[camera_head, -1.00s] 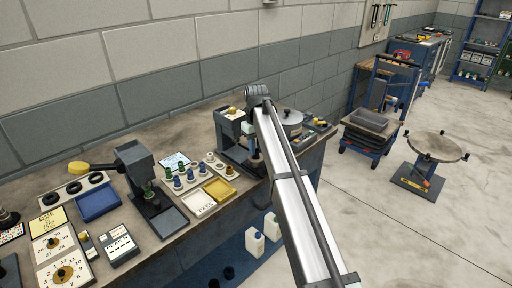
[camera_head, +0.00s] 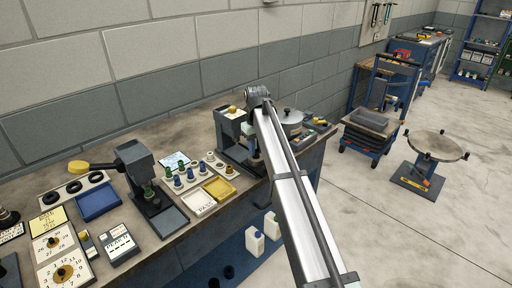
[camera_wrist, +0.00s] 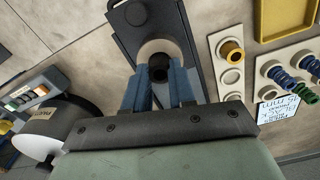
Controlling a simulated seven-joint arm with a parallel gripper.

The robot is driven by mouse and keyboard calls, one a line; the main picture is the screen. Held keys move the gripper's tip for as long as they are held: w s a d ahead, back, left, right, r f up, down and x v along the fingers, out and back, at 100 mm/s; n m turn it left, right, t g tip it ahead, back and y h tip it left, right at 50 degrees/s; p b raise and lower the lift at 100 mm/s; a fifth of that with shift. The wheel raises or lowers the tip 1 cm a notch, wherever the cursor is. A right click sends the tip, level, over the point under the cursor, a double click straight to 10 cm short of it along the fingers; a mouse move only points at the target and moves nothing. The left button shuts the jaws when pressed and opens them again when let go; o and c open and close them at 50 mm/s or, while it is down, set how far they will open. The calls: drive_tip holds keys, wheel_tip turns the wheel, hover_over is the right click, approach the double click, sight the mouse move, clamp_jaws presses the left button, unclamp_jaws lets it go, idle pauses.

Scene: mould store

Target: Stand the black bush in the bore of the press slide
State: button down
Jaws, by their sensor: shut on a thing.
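In the wrist view my gripper (camera_wrist: 160,88) points down with its two blue fingers shut on the black bush (camera_wrist: 158,68). The bush is a short dark cylinder between the fingertips, partly hidden by them. In the head view the press (camera_head: 230,130) stands on the bench, and my arm hides most of my gripper and the bush.
A round pale-topped device (camera_wrist: 40,130) is at left. In the head view a second press (camera_head: 140,170) stands further left.

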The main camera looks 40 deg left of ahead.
drive_tip(key=shift+f, duration=0.45)
idle(0.3)
drive_tip(key=shift+c, duration=2.3)
unclamp_jaws()
drive_tip(key=shift+r, duration=0.15)
drive_tip(key=shift+r, duration=3.65)
